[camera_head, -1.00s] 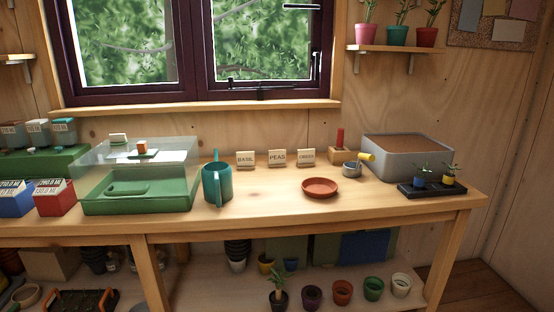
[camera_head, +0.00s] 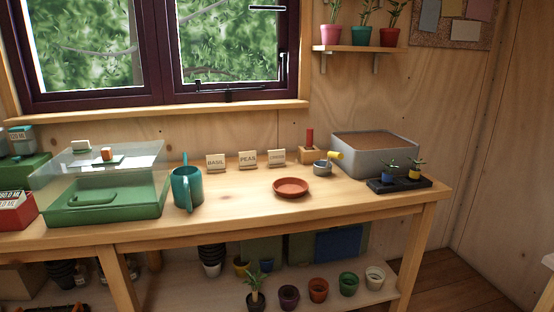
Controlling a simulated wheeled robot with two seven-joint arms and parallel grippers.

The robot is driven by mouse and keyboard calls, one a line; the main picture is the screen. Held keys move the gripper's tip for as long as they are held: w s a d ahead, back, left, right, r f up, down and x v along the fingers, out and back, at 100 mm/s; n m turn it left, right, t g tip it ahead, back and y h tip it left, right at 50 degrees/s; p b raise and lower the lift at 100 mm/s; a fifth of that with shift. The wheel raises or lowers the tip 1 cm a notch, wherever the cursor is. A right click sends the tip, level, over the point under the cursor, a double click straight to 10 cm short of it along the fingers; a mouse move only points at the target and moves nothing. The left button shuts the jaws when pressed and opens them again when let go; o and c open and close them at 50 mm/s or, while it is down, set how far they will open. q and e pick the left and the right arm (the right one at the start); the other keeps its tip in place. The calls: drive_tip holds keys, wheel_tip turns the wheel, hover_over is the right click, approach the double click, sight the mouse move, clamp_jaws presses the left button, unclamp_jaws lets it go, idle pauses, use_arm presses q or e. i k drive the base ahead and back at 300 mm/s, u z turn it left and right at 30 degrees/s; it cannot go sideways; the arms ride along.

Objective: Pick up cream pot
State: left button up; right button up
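The cream pot (camera_head: 375,279) stands on the lower shelf under the bench, at the right end of a row of small pots. It looks upright with its open top showing. To its left are a green pot (camera_head: 348,285), a terracotta pot (camera_head: 318,290) and a dark purple pot (camera_head: 289,297). Neither of my grippers shows in the head view.
The wooden bench top (camera_head: 345,197) overhangs the shelf, and its right front leg (camera_head: 414,250) stands just right of the cream pot. A potted plant (camera_head: 255,290) stands at the row's left end. A terracotta saucer (camera_head: 291,187) lies on the bench. Open floor (camera_head: 450,275) is at the right.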

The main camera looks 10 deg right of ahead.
sight(375, 276)
drive_tip(key=k, duration=0.85)
drive_tip(key=z, duration=3.9)
drive_tip(key=i, duration=0.1)
drive_tip(key=u, duration=2.65)
drive_tip(key=i, duration=0.95)
drive_tip(key=u, duration=0.6)
drive_tip(key=i, duration=0.5)
drive_tip(key=u, duration=0.5)
